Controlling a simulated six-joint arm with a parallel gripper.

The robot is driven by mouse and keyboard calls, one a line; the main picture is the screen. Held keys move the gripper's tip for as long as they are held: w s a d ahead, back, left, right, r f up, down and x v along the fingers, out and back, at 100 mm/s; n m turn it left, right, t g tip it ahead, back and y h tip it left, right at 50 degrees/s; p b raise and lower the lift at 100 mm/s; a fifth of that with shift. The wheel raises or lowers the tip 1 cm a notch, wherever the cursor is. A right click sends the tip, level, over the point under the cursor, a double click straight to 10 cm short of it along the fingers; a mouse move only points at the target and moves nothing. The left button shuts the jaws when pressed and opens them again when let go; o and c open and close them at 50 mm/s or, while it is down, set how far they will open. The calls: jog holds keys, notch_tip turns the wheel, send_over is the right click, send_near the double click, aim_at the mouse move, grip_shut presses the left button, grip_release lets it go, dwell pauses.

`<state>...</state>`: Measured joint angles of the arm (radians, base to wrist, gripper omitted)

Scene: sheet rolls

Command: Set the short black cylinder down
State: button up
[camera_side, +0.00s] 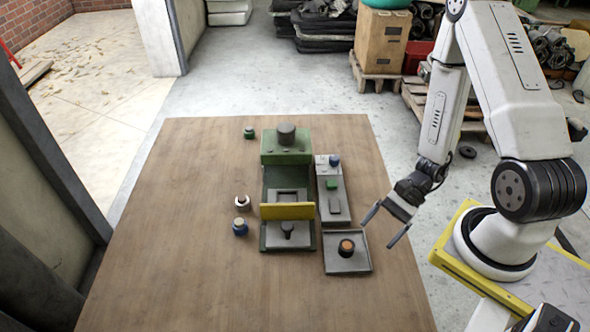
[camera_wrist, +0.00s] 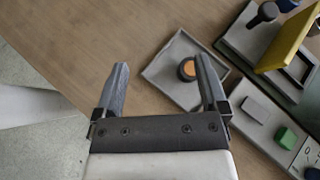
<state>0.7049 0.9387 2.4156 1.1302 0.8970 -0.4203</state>
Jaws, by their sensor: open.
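A short black cylinder (camera_side: 346,247) with an orange top stands upright in a shallow grey tray (camera_side: 355,267) at the front right of the machine. In the wrist view the cylinder (camera_wrist: 187,69) shows beside my right finger, in the tray (camera_wrist: 158,74). My gripper (camera_side: 381,229) is open and empty, above and to the right of the tray in the side view. In the wrist view both fingers (camera_wrist: 164,90) are spread wide, with bare table and part of the tray between them. No finger appears to touch the cylinder.
A green machine (camera_side: 272,177) with a yellow bar (camera_side: 287,211) stands left of the tray. A grey panel (camera_side: 333,203) with a green button (camera_side: 331,184) is behind the tray. Small green, white and blue pieces (camera_side: 240,227) stand farther left. The table's front left is clear.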

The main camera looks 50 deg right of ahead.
jog(key=w+r+n+h, duration=0.4)
jog(key=r+n+h, duration=0.1)
jog(key=r+n, duration=0.2)
jog(key=w+r+n+t+h, duration=0.1)
jog(key=w+r+n+h, duration=0.4)
jog(key=n, duration=0.5)
notch_tip(320, 180, up, 3)
jog(key=shift+f+h, duration=0.15)
jog(key=shift+h, duration=0.55)
